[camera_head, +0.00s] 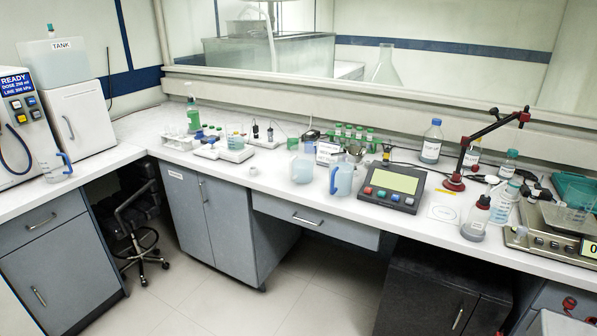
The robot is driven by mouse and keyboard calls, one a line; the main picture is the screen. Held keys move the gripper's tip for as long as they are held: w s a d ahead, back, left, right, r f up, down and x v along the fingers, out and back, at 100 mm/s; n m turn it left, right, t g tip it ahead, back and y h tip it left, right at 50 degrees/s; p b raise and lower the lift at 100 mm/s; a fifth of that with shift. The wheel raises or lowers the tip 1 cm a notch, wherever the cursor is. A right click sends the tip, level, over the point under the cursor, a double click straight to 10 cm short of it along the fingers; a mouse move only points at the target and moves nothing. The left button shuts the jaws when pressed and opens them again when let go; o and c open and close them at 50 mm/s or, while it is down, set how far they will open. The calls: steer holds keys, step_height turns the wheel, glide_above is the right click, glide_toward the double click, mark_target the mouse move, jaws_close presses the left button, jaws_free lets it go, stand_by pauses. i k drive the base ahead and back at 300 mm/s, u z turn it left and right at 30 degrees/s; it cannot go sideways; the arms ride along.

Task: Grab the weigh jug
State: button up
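Several jug-like vessels are in view, and I cannot read a label that marks one as the weigh jug. A translucent jug with a blue handle (341,180) stands upright near the counter's front edge, left of a grey console. A pale blue jug (302,169) stands just to its left. Another clear jug with a blue handle (56,167) stands at the far left, in front of the dispenser. A clear vessel (573,217) sits on the scale at the far right, partly cut off by the frame. My gripper is not in view.
The grey console (392,186) sits right of the blue-handled jug. A black and red jointed stand (490,131), bottles (432,142) and the scale (545,238) crowd the right. A black chair (138,215) stands under the corner. The floor (310,295) in front is clear.

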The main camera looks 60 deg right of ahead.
mark_target(302, 155)
steer(key=z, duration=0.05)
steer(key=i, duration=1)
steer(key=u, duration=0.15)
steer(key=k, duration=0.95)
steer(key=z, duration=0.15)
steer(key=i, duration=0.65)
